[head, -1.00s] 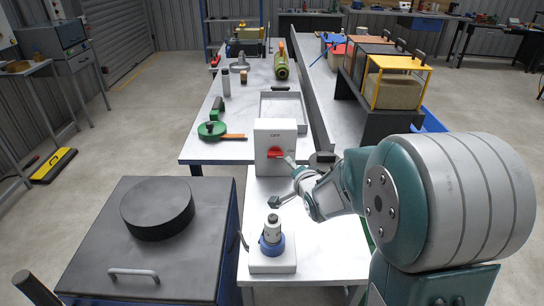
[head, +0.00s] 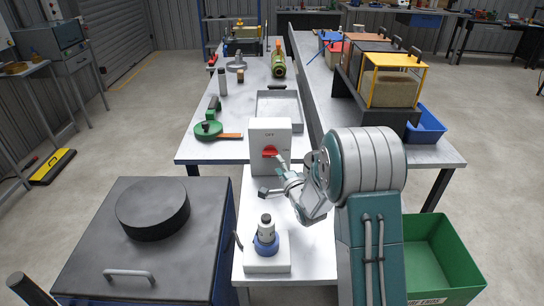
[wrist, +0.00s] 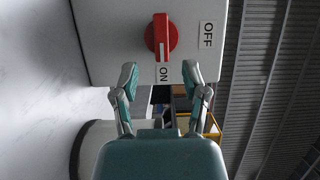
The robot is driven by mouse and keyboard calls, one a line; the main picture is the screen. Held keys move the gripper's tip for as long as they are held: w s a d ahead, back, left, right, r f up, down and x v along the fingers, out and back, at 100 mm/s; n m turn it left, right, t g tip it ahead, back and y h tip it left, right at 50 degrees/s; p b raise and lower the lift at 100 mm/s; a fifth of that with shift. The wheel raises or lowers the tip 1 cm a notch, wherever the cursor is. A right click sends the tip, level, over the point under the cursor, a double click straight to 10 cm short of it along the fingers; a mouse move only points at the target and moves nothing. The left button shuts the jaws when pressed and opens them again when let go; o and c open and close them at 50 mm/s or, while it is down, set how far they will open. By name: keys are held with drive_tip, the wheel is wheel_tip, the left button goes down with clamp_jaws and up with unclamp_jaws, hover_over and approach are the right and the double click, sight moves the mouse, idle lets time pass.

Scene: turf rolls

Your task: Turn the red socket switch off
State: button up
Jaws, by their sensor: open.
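The red switch (head: 270,152) is on the front of a pale upright box (head: 254,166). It also shows in the wrist view (wrist: 160,37), where its handle lies along the picture's vertical and its white line points at the ON label (wrist: 164,74). The OFF label (wrist: 207,35) is to the right of the handle there, and above it in the head view. My gripper (head: 271,175) is open in front of the box's lower right part. In the wrist view its fingertips (wrist: 160,75) are spread to either side of the ON label, apart from the handle, with nothing between them.
A grey plug-like piece with a blue collar (head: 266,240) stands on a white base in front of the box. A shallow metal tray (head: 295,121) lies behind it. A black-topped cabinet (head: 90,230) is at left, a green crate (head: 450,258) at lower right.

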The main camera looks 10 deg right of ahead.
sight(271, 157)
drive_tip(key=w, duration=0.2)
drive_tip(key=w+a, duration=0.1)
drive_tip(key=w, duration=0.2)
drive_tip(key=shift+w+a, duration=0.4)
drive_tip(key=shift+d, duration=0.1)
clamp_jaws()
